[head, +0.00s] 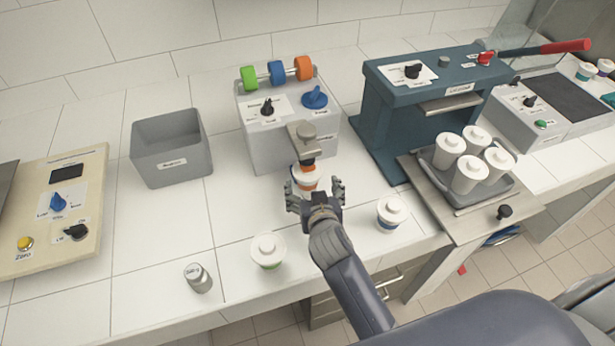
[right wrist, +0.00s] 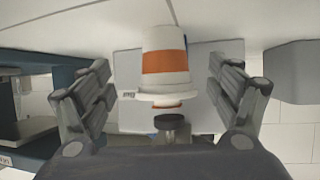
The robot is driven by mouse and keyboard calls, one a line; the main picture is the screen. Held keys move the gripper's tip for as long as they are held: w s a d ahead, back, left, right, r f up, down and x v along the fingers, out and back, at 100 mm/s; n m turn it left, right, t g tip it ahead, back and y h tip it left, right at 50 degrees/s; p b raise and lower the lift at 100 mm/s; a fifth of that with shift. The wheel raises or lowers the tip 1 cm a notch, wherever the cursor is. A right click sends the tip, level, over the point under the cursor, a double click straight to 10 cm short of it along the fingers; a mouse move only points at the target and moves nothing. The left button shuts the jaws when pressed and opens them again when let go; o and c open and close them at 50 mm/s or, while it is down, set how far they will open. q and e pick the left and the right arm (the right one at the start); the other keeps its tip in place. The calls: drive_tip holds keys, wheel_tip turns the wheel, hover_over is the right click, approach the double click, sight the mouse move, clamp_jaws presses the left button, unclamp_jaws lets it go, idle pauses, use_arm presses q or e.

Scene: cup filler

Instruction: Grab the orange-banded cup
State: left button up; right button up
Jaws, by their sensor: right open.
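The orange-banded cup (head: 305,178) is white with a broad orange band and stands under the nozzle of the grey filler machine (head: 262,140). In the right wrist view the cup (right wrist: 165,62) appears upside down, between the two fingers. My right gripper (head: 315,188) is open at the near side of the cup, and it partly hides the cup in the head view. The fingers of the right gripper (right wrist: 160,80) lie on both sides of the cup with a visible gap on each side. My left gripper is not in view.
A green-banded cup (head: 268,250) and a blue-banded cup (head: 391,212) stand on the counter to either side of my right arm. A small metal canister (head: 198,278) is near the front edge.

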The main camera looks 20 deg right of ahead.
drive_tip(key=shift+w, duration=0.6)
drive_tip(key=p+x, duration=0.1)
drive_tip(key=x, duration=0.2)
drive_tip(key=shift+w+a+p, duration=0.1)
drive_tip(key=shift+w+p, duration=0.2)
drive_tip(key=shift+w, duration=0.15)
drive_tip(key=shift+w+f, duration=0.15)
drive_tip(key=shift+f, duration=0.1)
drive_tip(key=shift+c, duration=1.4)
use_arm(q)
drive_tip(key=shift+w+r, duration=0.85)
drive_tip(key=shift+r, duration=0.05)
use_arm(e)
drive_tip(key=c, duration=1)
drive_tip(key=shift+c, duration=0.2)
